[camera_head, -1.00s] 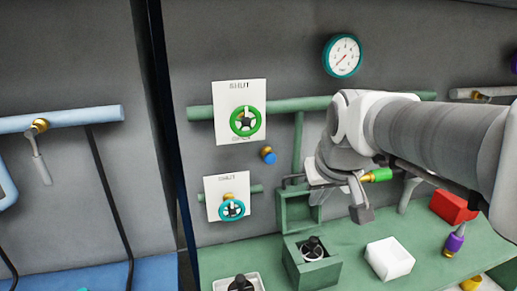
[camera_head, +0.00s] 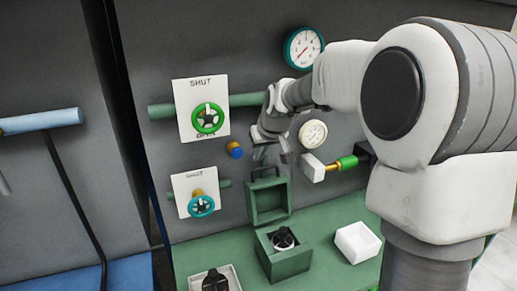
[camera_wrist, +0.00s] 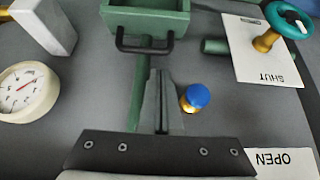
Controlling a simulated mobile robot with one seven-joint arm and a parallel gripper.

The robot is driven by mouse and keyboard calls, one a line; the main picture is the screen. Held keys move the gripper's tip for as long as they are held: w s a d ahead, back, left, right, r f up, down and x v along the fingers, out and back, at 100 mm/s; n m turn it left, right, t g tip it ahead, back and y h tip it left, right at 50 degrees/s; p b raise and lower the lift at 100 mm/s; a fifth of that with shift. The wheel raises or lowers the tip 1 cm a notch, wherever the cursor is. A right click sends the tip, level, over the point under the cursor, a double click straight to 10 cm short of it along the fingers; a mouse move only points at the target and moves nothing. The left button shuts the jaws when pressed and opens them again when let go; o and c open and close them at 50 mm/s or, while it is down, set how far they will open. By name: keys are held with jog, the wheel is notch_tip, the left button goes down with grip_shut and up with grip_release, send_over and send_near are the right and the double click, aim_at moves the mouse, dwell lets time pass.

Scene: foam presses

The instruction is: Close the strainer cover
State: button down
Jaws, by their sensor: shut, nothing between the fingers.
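The strainer is an open green box (camera_head: 288,264) on the green bench, with a dark fitting in a white ring inside it. Its green cover (camera_head: 268,217) stands upright at the back of the box, with a black bar handle on its upper edge. In the wrist view the cover (camera_wrist: 146,20) is at the top, and its black handle (camera_wrist: 145,48) faces the fingers. My gripper (camera_head: 273,154) is just above the cover, close to the wall. Its fingers (camera_wrist: 161,76) are shut and empty, and appear apart from the handle.
A blue-capped knob (camera_head: 235,149) sits on the wall beside the gripper. Green (camera_head: 208,118) and teal (camera_head: 201,206) handwheels are to the left. A white block (camera_head: 357,242) stands right of the strainer, and a white tray (camera_head: 233,279) stands to its left.

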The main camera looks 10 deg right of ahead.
send_over(256, 179)
notch_tip(256, 179, down, 5)
jog(key=shift+s+b, duration=0.15)
jog(key=shift+b, duration=0.2)
dwell(0.4)
